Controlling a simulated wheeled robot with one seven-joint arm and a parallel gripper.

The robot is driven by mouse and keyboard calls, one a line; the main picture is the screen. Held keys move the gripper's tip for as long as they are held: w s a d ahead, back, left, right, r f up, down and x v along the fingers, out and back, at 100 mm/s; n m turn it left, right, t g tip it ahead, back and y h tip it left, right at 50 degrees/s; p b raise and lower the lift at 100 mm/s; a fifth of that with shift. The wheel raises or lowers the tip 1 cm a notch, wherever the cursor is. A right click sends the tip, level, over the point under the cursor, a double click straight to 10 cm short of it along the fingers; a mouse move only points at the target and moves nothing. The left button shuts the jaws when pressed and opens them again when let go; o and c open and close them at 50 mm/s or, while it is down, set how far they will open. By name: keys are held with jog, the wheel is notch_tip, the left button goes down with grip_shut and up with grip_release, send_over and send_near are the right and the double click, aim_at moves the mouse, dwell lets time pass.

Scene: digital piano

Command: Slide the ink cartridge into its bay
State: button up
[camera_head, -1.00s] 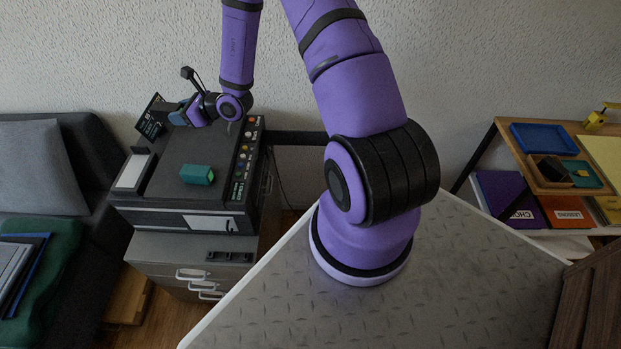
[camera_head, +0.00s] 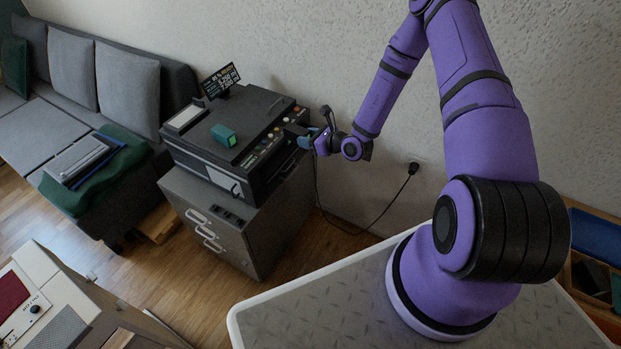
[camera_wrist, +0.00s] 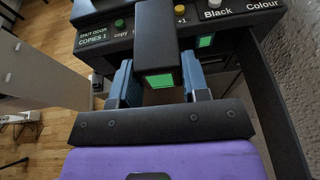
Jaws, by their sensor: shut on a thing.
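My gripper (camera_head: 308,139), with blue fingers, is at the right side of the dark printer (camera_head: 207,160). In the wrist view its fingers (camera_wrist: 158,85) are shut on a long dark block, seemingly the ink cartridge (camera_wrist: 157,40), with a green square on its near end. A second green mark (camera_wrist: 205,41) sits on the printer just right of the block, above a dark recess that looks like the bay (camera_wrist: 215,62).
A teal box (camera_head: 224,135) with a bright green end lies on the printer's top. A dark upright panel, perhaps the open door (camera_wrist: 275,100), stands close on the wrist view's right. The printer's display (camera_wrist: 92,55) reads "SHUT DOOR". A grey drawer cabinet (camera_head: 215,215) supports the printer.

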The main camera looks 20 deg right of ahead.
jog(key=s+a+f, duration=0.1)
jog(key=s+f, duration=0.1)
jog(key=f, duration=0.4)
jog(key=s+a+f, duration=0.1)
jog(key=s+f, duration=0.1)
jog(key=f, duration=0.5)
jog(key=shift+s+a+f+n+y, duration=0.25)
jog(key=shift+s+n+y, duration=0.05)
jog(key=shift+s+y, duration=0.1)
jog(key=shift+w, duration=0.1)
jog(key=w+a, duration=0.5)
jog(key=w, duration=0.2)
jog(key=shift+w+a, duration=0.25)
jog(key=shift+w, duration=0.05)
jog(key=shift+w+a, duration=0.95)
jog(key=shift+w, duration=0.35)
jog(key=shift+w+a, duration=0.95)
jog(key=shift+w, duration=0.3)
dwell(2.5)
